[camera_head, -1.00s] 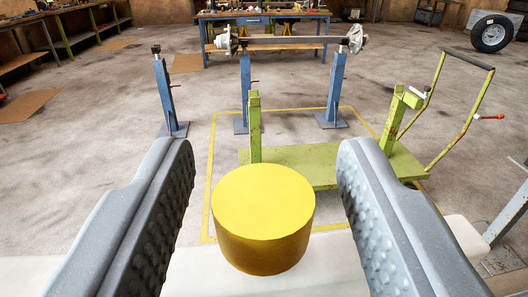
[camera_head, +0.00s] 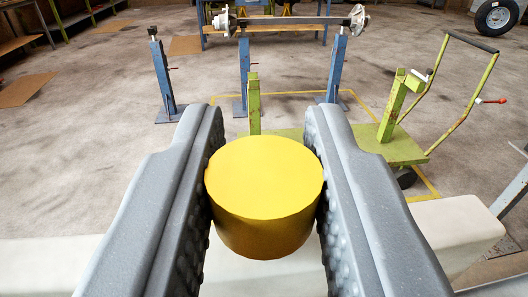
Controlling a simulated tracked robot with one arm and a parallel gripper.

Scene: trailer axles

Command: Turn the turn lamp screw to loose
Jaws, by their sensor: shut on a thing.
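A yellow round knob (camera_head: 264,190), which looks like the turn lamp screw, stands upright in the lower middle of the view. My gripper (camera_head: 264,145) has its two grey, studded fingers on either side of it. Both fingers touch the knob's sides, and the gripper is shut on it. The knob sits at or above a pale beam (camera_head: 440,232) that runs across the bottom of the view. Where its underside meets the beam is hard to make out.
Beyond lies a green cart (camera_head: 405,145) with a handle, inside a yellow floor outline. Blue stands (camera_head: 163,80) hold an axle (camera_head: 290,21) farther back. A workbench (camera_head: 265,30) is behind, and a wheel (camera_head: 494,17) is at upper right. Open concrete floor lies at left.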

